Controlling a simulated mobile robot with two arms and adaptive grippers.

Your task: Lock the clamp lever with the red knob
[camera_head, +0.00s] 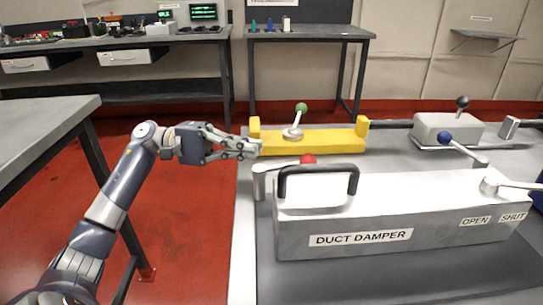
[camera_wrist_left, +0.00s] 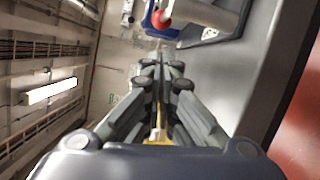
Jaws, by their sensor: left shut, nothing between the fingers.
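The red knob (camera_head: 308,159) is at the right end of a grey clamp lever (camera_head: 283,165), partly hidden behind the black handle of the duct damper box. The lever lies nearly level and joins a grey post (camera_head: 262,182) at the box's left end. In the left wrist view the red knob (camera_wrist_left: 161,19) and pale lever (camera_wrist_left: 205,13) show at the top, beyond the fingertips. My left gripper (camera_head: 256,147) is shut and empty, left of the knob and apart from it, near the yellow block's left end. Its closed fingers (camera_wrist_left: 161,65) fill the middle of the wrist view.
The grey duct damper box (camera_head: 400,239) has a black handle (camera_head: 318,170) on top. A yellow block (camera_head: 325,142) with a green-knobbed lever (camera_head: 301,107) lies behind. A blue-knobbed lever (camera_head: 446,138) and a black-knobbed one (camera_head: 462,102) are to the right.

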